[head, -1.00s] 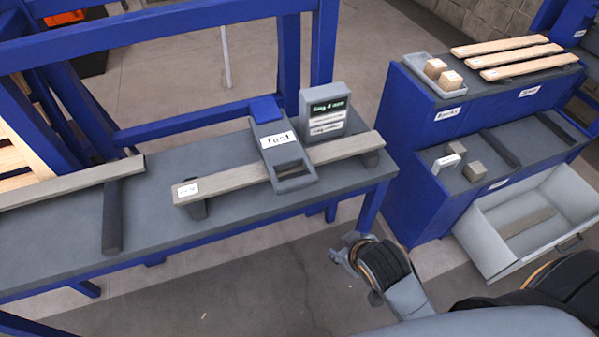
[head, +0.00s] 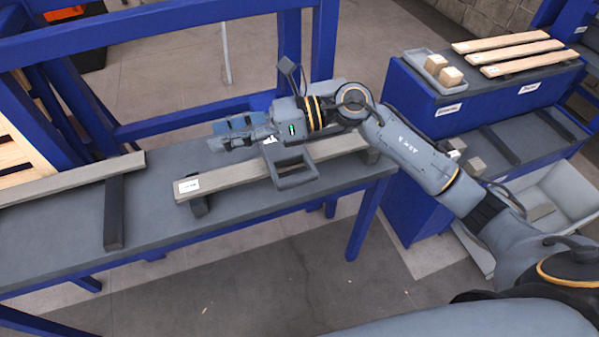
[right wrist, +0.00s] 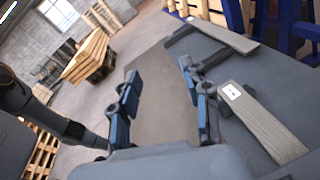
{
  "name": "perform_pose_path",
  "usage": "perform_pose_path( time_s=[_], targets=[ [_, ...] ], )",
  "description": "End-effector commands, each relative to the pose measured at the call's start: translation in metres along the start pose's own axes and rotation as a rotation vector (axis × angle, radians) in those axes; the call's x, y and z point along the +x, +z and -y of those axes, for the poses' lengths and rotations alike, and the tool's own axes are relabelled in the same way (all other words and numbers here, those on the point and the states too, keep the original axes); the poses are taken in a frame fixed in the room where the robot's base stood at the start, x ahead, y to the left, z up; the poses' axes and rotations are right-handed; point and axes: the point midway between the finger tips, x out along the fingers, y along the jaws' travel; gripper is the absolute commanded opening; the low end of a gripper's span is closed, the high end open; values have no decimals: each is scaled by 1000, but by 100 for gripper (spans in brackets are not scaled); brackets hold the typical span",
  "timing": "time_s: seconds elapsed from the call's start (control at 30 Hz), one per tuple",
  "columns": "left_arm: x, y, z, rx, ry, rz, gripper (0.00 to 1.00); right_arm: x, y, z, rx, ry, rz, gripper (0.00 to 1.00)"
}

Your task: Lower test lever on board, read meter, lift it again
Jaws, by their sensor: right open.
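A grey wooden board (head: 225,184) with a white tag lies on two dark supports on the bench. The test unit's grey loop-shaped part (head: 293,172) stands over the board; I cannot tell if it is the lever. My right arm hides most of the unit and its meter, so no reading shows. My right gripper (head: 222,136) is open and empty above the bench, left of the unit and behind the board. In the right wrist view its two blue fingers (right wrist: 158,85) are spread, with the board (right wrist: 262,120) to their right. My left gripper is not in view.
The grey bench (head: 150,220) has a second board (head: 70,181) at the left. A blue gantry frame (head: 190,122) runs behind it. The floor in front is clear.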

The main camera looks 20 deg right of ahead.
Motion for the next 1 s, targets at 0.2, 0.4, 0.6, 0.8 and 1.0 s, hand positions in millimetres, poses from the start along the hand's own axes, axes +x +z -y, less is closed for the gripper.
perform_pose_path(
  time_s=[0.2,0.4,0.6,0.8,1.0],
  targets=[
    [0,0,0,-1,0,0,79,-84,-65,50,-308,5,-660,47],
    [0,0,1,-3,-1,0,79,-158,-80,73,-354,4,-990,47],
    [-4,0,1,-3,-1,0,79,-169,-90,77,-350,8,-1059,47],
    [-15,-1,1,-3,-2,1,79,-150,-121,81,-348,12,-1056,47],
    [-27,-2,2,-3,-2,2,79,-128,-157,87,-348,12,-1054,47]
  ],
)
